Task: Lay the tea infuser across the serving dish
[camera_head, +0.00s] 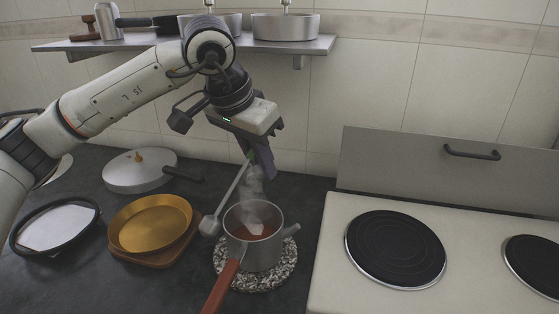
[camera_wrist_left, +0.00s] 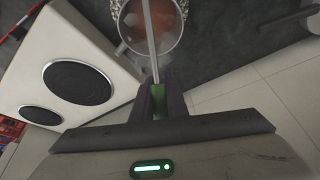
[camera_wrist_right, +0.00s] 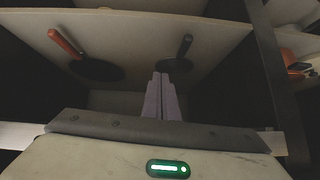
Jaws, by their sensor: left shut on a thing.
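The tea infuser (camera_head: 229,197) is a thin grey rod with a ball-shaped end. My left gripper (camera_head: 258,160) is shut on the upper end of its rod and holds it slanting down to the left. Its ball end shows just left of the steaming pot's rim. In the left wrist view the rod (camera_wrist_left: 150,35) runs out from the gripper (camera_wrist_left: 159,95) across the pot's opening. A golden round dish (camera_head: 150,224), seemingly the serving dish, sits left of the infuser and is empty. My right gripper (camera_wrist_right: 161,90) shows only in its wrist view, with its fingers together and empty.
The golden dish rests on a wooden board (camera_head: 163,260). A lidded pan (camera_head: 138,175) stands behind it; a white stove (camera_head: 340,280) is right.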

